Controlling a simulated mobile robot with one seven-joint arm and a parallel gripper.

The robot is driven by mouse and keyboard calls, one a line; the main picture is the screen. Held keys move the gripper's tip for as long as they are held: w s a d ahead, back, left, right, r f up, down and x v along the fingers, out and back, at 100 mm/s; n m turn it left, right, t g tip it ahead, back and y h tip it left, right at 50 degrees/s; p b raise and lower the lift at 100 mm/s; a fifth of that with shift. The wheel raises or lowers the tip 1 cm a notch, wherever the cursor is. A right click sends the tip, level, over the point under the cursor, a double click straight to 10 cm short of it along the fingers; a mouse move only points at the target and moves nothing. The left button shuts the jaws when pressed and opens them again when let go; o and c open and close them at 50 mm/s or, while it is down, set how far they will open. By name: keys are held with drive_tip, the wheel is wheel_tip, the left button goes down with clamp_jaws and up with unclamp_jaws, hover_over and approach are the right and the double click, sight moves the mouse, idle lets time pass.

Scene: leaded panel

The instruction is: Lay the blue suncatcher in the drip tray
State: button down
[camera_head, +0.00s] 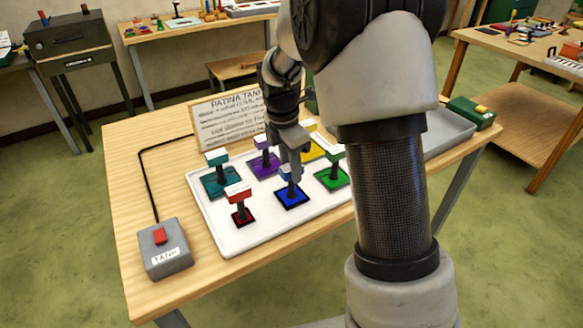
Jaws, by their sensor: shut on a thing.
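The blue suncatcher (291,198) is a square blue plate with a dark border and an upright dark post. It is at the front middle of the white tray (238,241); I cannot tell whether it touches the tray. My gripper (291,172) points down over it and is shut on its upper part, hiding the top of the post. A shallow grey metal tray (462,128) is at the right end of the table, partly hidden behind my arm. No label shows which tray is the drip tray.
Red (239,205), teal (219,178), purple (264,160), yellow (316,148) and green (333,172) pieces stand close around. A sign (228,122) stands behind. A corded switch box (164,247) is at left, a green box (471,113) at right.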

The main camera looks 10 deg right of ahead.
drive_tip(key=shift+f, duration=0.1)
drive_tip(key=c, duration=1.4)
unclamp_jaws()
